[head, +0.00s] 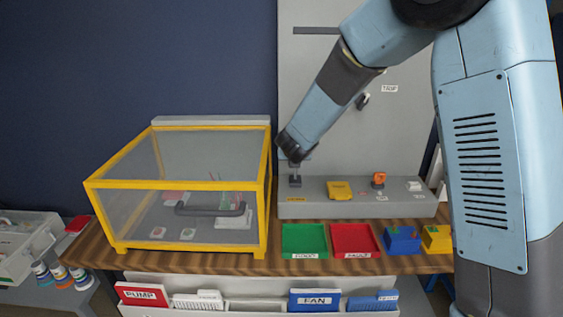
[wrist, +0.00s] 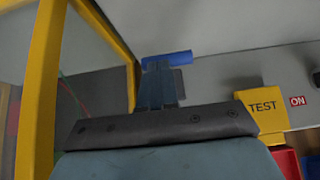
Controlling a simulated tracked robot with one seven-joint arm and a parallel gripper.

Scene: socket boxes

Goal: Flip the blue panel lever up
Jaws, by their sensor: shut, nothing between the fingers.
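A blue bar (wrist: 167,60), which looks like the blue lever's handle, lies crosswise just beyond my fingertips in the wrist view. My gripper (wrist: 158,88) is shut and empty, its fingers together and pointing at the bar. Whether they touch it I cannot tell. In the head view my gripper (head: 295,178) points down over the left end of the grey panel ledge (head: 330,209), just right of the yellow-framed case. The blue lever cannot be made out there, being hidden by or merged with the gripper.
The yellow-framed clear case (head: 180,185) stands close on the left; its yellow post (wrist: 38,90) is near in the wrist view. A yellow TEST cover (wrist: 262,112) and an orange switch (head: 379,179) lie to the right. Green (head: 304,241) and red trays (head: 355,240) stand in front.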

